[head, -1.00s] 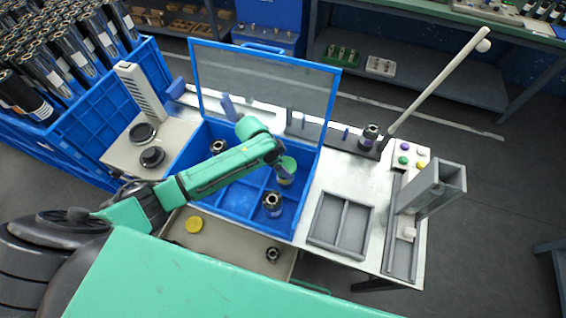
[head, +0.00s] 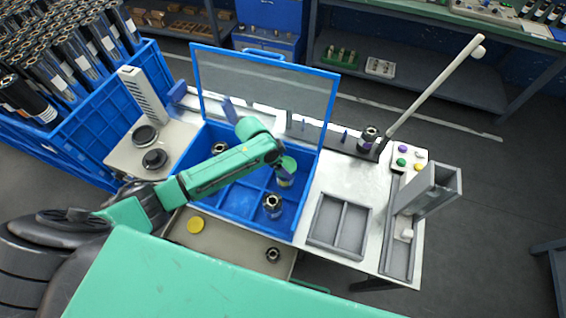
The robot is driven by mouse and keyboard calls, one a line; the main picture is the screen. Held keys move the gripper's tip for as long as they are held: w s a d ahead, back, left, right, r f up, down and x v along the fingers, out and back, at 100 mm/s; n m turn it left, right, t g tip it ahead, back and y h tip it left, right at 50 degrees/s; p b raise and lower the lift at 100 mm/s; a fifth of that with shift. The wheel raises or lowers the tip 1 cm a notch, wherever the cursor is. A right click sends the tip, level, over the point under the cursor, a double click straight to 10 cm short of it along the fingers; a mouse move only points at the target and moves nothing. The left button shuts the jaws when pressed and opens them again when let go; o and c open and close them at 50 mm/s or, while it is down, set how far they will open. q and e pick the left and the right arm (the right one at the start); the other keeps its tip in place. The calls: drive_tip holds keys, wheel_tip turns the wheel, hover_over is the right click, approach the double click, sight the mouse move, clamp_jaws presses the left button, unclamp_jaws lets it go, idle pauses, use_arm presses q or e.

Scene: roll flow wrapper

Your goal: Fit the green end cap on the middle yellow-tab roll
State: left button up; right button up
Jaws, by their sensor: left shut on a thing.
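My left gripper (head: 279,170) reaches over the blue compartment box and is shut on the green end cap (head: 289,163). The cap is at the top of a dark roll (head: 286,182) with a yellowish tab; the gripper partly hides the contact, so I cannot tell if the cap is seated. Another roll (head: 272,205) with a dark core and a purplish band stands uncapped in the front right compartment. A further roll (head: 219,147) shows at the back left of the box. My right gripper is not in view.
The blue box (head: 209,207) has its clear lid (head: 265,80) raised behind. A yellow cap (head: 195,225) and a dark ring piece (head: 272,254) lie on the front shelf. A grey divided tray (head: 312,236), a slanted pole (head: 430,90) and a grey chute (head: 447,178) stand right.

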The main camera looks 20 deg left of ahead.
use_arm(q)
drive_tip(key=shift+p, duration=0.3)
drive_tip(key=shift+f+b, duration=0.7)
drive_tip(key=shift+f, duration=0.25)
idle(0.5)
drive_tip(key=o, duration=1.3)
drive_tip(key=shift+c, duration=0.2)
drive_tip(key=p+v, duration=0.3)
drive_tip(key=shift+d, duration=0.1)
drive_tip(key=shift+p+v, duration=0.9)
drive_tip(key=shift+v, duration=0.25)
drive_tip(key=shift+r, duration=0.3)
drive_tip(key=shift+s+a+r, duration=0.1)
drive_tip(key=shift+a+r, duration=0.2)
drive_tip(key=shift+v, duration=2.2)
drive_tip(key=shift+s, duration=0.1)
